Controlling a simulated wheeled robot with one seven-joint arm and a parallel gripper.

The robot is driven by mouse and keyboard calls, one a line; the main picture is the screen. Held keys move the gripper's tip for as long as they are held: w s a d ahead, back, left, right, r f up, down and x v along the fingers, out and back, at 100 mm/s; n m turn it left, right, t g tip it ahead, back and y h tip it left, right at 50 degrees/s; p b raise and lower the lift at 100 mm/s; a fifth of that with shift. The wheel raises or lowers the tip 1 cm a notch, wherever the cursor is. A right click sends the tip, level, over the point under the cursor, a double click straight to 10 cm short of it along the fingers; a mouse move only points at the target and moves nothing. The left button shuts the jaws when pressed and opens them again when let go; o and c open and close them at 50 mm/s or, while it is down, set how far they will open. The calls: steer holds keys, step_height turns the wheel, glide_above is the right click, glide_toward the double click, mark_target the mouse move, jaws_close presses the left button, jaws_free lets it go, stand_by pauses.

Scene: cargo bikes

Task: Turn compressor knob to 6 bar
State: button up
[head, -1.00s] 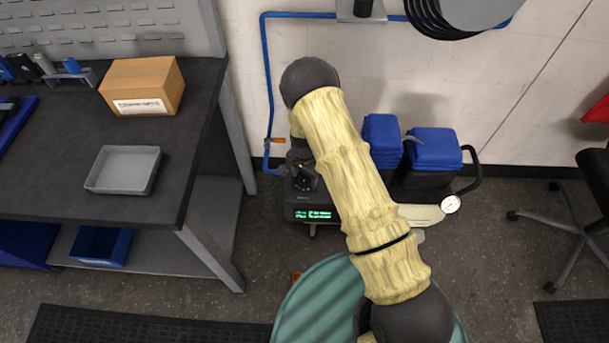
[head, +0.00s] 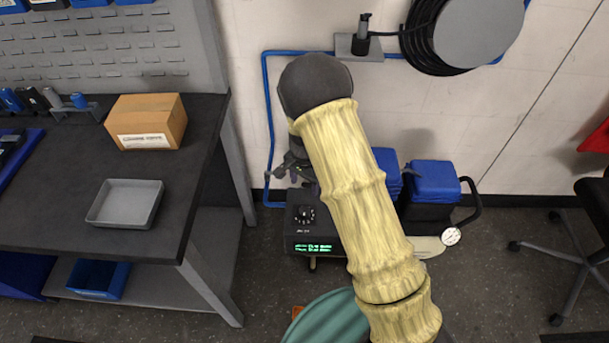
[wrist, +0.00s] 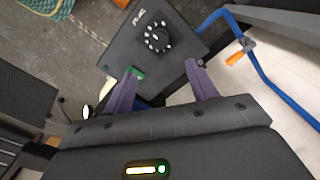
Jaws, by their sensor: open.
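The compressor's dark control box (head: 301,232) stands on the floor beside the workbench, with a lit green display (head: 313,248) on its front. Its round black knob (head: 305,214) with white marks sits on the top face; the setting is too small to read. In the wrist view the knob (wrist: 157,38) lies beyond the fingertips, on the box top (wrist: 160,55). My gripper (wrist: 163,80) is open and empty, its two fingers apart and not touching the knob. In the head view my gripper (head: 292,170) is partly hidden by my arm, above and behind the box.
A blue air pipe (head: 267,120) runs down the wall behind the box; an orange valve handle (wrist: 234,59) shows on it. The workbench (head: 60,217) is at left, with a cardboard box (head: 165,118). Blue-topped containers (head: 434,182) and a gauge (head: 451,236) are at right.

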step_height(320, 180, up, 3)
steer(key=shift+f, duration=0.1)
stand_by(0.5)
steer(key=s+d+r+n+t, duration=0.3)
steer(key=s+d+r+n, duration=0.4)
steer(key=s+d+r, duration=1.05)
steer(key=w+a+p+v, duration=0.1)
steer(key=a+p+v, duration=0.1)
steer(key=p+v, duration=0.9)
steer(key=shift+w+r+p, duration=0.15)
steer(key=shift+r+p, duration=0.35)
steer(key=shift+p, duration=0.65)
